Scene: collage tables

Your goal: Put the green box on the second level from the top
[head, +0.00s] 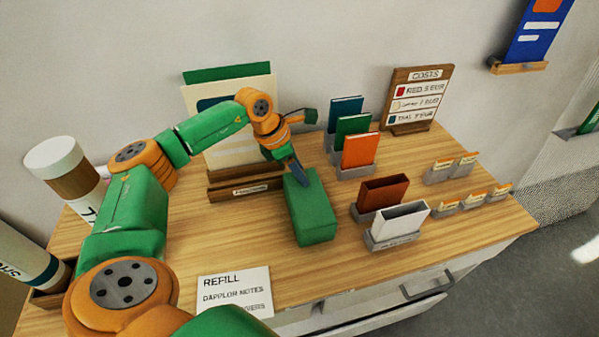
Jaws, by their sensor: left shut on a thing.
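The green box (312,212) is in the middle of the head view, over the wooden table top. My left gripper (296,178) reaches down from my green and orange left arm and is shut on the box's far upper end. I cannot tell whether the box touches the table or is held just above it. My right gripper is not in view. No shelf with clear stacked levels shows whole in this view.
Book holders (358,155) stand right of the box, with brown and white boxes (399,222) nearer. A price sign (417,97) is behind. A refill note (235,291) lies at the front edge. Cylinders (62,165) stand at left. Bare wood lies around the box.

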